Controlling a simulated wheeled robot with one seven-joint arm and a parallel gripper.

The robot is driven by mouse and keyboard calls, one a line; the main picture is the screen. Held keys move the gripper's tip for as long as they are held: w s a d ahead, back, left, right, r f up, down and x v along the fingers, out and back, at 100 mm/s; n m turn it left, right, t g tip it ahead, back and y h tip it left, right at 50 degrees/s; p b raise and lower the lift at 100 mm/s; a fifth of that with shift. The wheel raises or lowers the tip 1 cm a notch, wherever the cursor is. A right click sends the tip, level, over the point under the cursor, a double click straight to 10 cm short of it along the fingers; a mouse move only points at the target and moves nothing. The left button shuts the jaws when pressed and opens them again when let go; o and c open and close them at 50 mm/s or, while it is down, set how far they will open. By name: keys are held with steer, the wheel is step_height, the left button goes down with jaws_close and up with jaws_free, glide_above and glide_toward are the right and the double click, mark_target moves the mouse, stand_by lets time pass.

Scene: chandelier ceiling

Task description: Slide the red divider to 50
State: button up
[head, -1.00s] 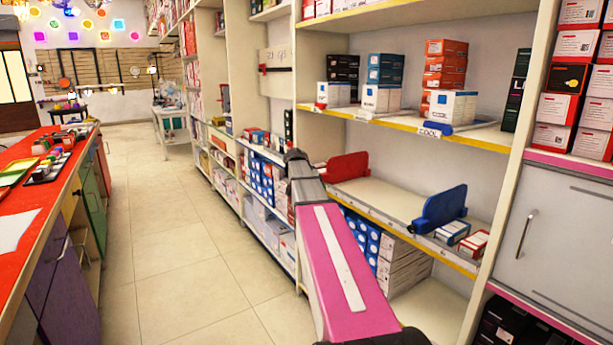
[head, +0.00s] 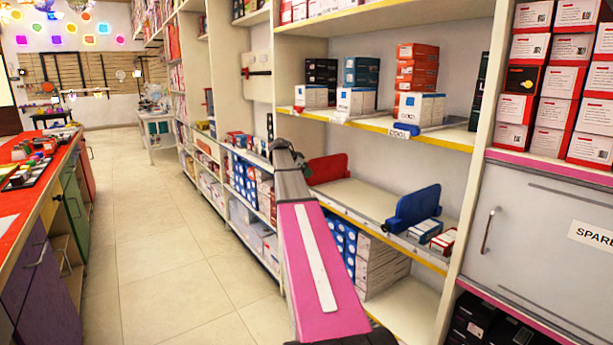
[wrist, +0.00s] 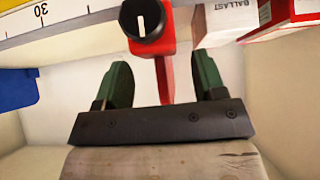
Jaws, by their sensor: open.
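The red divider (head: 332,168) stands upright on the middle shelf in the head view, toward the shelf's left end. In the wrist view the red divider (wrist: 166,72) shows its front arm with a round black knob (wrist: 142,22). My gripper (wrist: 160,78) is open, with one green finger on each side of the red arm. Gaps show between the fingers and the red arm; whether they touch it lower down is unclear. A scale strip (wrist: 65,28) at upper left reads 30. The 50 mark is not visible.
A blue divider (head: 413,208) stands farther right on the same shelf, with small boxes (head: 432,236) beside it. The shelf (head: 365,200) is bare between the dividers. In the wrist view a box marked BALLAST (wrist: 231,20) sits close right of the knob.

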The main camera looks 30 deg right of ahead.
steer(key=shift+x, duration=1.35)
steer(key=shift+c, duration=0.3)
jaws_close()
steer(key=s+d, duration=0.1)
steer(key=s, duration=0.9)
steer(key=s+d, duration=0.1)
steer(key=s, duration=0.9)
steer(key=s+d, duration=0.2)
steer(key=s, duration=0.8)
steer(key=shift+w, duration=0.1)
steer(key=shift+o, duration=0.3)
jaws_free()
steer(key=shift+r, duration=0.1)
steer(key=v, duration=1)
steer(key=shift+a+r, duration=0.2)
steer(key=shift+r, duration=0.05)
